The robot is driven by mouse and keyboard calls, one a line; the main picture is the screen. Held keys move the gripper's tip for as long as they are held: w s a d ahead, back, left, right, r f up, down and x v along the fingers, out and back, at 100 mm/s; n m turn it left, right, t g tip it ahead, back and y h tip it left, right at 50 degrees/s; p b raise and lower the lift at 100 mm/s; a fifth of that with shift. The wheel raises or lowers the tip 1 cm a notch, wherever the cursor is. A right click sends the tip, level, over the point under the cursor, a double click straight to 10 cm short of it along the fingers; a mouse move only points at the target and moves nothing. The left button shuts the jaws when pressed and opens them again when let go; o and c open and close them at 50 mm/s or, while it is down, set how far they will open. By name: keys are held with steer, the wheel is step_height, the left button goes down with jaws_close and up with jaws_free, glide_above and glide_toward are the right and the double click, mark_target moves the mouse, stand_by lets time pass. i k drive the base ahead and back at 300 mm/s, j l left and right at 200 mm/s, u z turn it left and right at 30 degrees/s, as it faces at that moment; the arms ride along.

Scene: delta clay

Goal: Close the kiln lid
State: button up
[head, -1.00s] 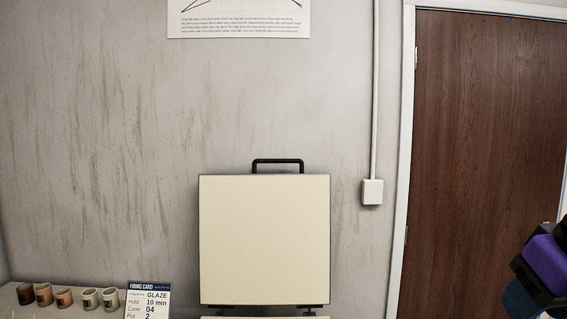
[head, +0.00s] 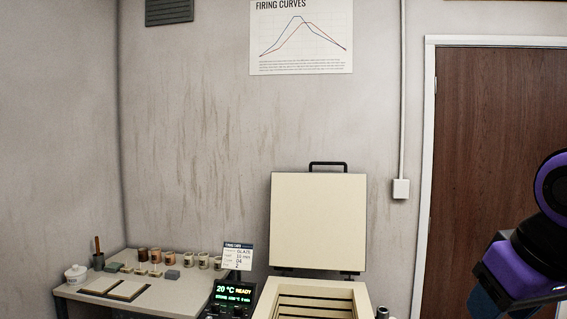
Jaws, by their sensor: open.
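The kiln lid (head: 318,222) is a cream square panel standing upright, open, at the back of the kiln. A black handle (head: 328,164) sits on its top edge. The kiln body (head: 362,292) is below it, with its open top and slatted inner walls showing; its lower part is cut off by the frame. My purple and black arm is at the right edge, to the right of the kiln and apart from it. My gripper's fingertips are not in view.
A control panel (head: 235,292) reading 20 °C READY stands left of the kiln, with a firing card (head: 238,256) behind it. A brown door (head: 490,130) is at the right.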

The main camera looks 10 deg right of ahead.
mark_target(318, 221)
steer(key=i+l+u, duration=0.35)
steer(key=l+u, duration=0.15)
steer(key=l, duration=0.2)
steer(key=i+l+u, duration=0.15)
steer(key=l+u, duration=0.15)
